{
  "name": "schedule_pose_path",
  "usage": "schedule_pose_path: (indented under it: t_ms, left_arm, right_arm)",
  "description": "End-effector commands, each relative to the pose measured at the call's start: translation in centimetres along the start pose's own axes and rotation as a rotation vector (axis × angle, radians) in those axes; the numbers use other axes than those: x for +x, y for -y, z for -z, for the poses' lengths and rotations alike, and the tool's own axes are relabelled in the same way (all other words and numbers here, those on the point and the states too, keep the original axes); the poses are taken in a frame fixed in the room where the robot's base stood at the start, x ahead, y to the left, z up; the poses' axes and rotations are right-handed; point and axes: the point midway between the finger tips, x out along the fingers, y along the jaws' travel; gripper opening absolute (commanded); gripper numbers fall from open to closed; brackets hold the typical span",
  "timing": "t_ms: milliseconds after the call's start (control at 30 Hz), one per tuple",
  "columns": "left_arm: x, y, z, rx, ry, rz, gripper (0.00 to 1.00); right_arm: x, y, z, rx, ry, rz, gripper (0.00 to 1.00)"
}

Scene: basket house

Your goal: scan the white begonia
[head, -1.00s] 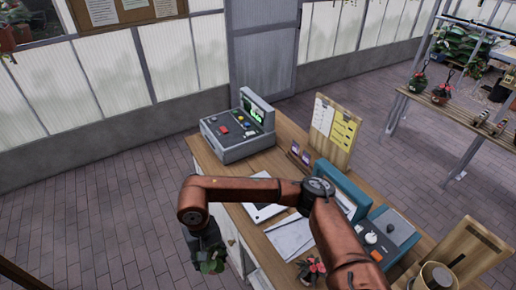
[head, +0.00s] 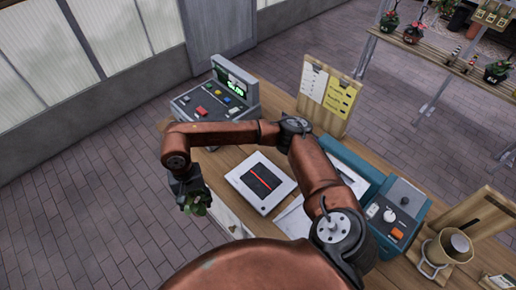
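A green leafy plant (head: 197,204) hangs at my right gripper (head: 188,190) in the head view. The gripper appears shut on it, though the fingers and pot are dark and partly hidden. No white flowers can be made out. Gripper and plant are at the counter's left edge, left of a flat scanner (head: 283,187) with a white frame, dark glass and a red line. The scanner lies on the wooden counter (head: 228,160), with nothing on its glass. My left gripper is not in view.
A grey register (head: 205,104) with colored buttons and a lit screen stands at the counter's back left.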

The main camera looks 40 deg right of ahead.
Motion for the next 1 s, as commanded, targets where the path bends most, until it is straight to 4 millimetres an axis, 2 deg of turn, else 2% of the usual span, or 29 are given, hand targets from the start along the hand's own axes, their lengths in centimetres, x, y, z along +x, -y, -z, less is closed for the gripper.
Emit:
schedule_pose_path:
  t_ms: [33, 100, 367, 700, 900, 1000]
  left_arm:
    - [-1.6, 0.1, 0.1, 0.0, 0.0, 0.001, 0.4]
    - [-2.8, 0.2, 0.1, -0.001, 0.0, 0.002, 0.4]
    - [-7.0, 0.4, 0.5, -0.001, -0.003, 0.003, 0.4]
    - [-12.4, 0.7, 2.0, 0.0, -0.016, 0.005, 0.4]
    - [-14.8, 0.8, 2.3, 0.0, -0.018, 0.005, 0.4]
    - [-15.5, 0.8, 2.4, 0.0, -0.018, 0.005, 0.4]
  right_arm:
    - [-1.0, -1.3, 0.5, 0.12, 0.002, 0.015, 0.19]
    - [-1.4, -2.7, 1.3, 0.299, 0.005, 0.04, 0.19]
    - [-2.9, -8.6, 3.8, 0.955, 0.015, 0.113, 0.19]
    - [-5.2, -17.8, 6.1, 1.773, 0.005, 0.192, 0.19]
    - [-6.7, -22.6, 6.7, 2.155, -0.012, 0.244, 0.19]
    - [-7.2, -24.2, 6.9, 2.276, -0.02, 0.264, 0.19]
